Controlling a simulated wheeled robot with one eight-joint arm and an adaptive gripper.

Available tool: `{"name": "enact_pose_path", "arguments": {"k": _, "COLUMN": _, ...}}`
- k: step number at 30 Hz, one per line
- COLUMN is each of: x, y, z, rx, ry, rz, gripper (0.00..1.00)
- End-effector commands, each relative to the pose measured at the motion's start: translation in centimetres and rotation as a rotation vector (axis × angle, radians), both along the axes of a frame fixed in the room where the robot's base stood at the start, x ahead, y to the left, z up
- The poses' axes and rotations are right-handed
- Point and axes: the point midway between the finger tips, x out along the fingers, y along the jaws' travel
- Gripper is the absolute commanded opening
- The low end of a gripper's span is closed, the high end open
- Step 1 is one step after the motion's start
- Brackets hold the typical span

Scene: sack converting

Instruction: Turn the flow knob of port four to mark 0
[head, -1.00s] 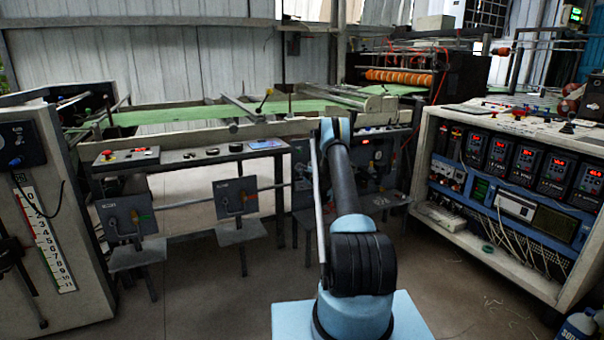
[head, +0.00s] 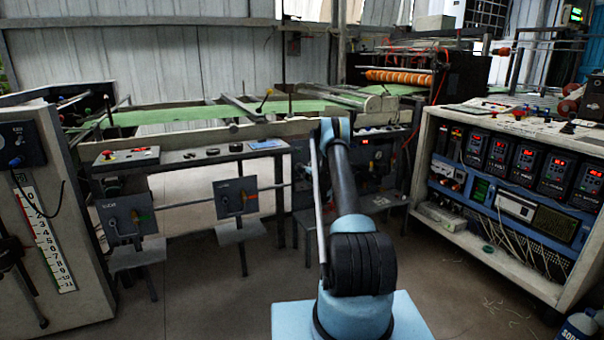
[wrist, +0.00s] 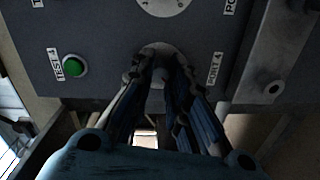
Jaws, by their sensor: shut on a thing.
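In the wrist view a dark grey panel (wrist: 110,30) fills the upper part, with a label "PORT 4" (wrist: 215,68) to the right of the gripper. The port four flow knob (wrist: 158,77) sits between my fingers, in front of a pale round plate (wrist: 160,48). My gripper (wrist: 160,70) is shut on the knob. The fingers cover most of the knob and plate, so I cannot read the marks or where it points. In the head view my arm hides the gripper and knob.
A green button (wrist: 74,67) with a "TEST 4" label (wrist: 55,62) is left of the gripper. A white dial (wrist: 163,4) is cut off at the top edge. A cabinet with red displays (head: 430,150) stands to the right; open floor (head: 200,290) lies at left.

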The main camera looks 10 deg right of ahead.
Motion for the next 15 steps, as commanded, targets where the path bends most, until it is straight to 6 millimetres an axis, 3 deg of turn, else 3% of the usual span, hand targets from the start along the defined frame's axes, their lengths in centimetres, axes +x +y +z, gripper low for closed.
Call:
{"name": "enact_pose_path", "arguments": {"k": 2, "x": 0.0, "y": -0.03, "z": -0.13, "rx": -0.001, "ry": 0.001, "rz": 0.0, "gripper": 0.0}}
{"name": "enact_pose_path", "arguments": {"k": 3, "x": 0.0, "y": -0.03, "z": -0.13, "rx": -0.001, "ry": 0.001, "rz": 0.0, "gripper": 0.22}}
{"name": "enact_pose_path", "arguments": {"k": 5, "x": -0.01, "y": -0.02, "z": -0.12, "rx": -0.001, "ry": 0.001, "rz": 0.0, "gripper": 0.36}}
{"name": "enact_pose_path", "arguments": {"k": 15, "x": -0.07, "y": -0.04, "z": -0.01, "rx": 0.0, "ry": 0.0, "rz": 0.0, "gripper": 0.38}}
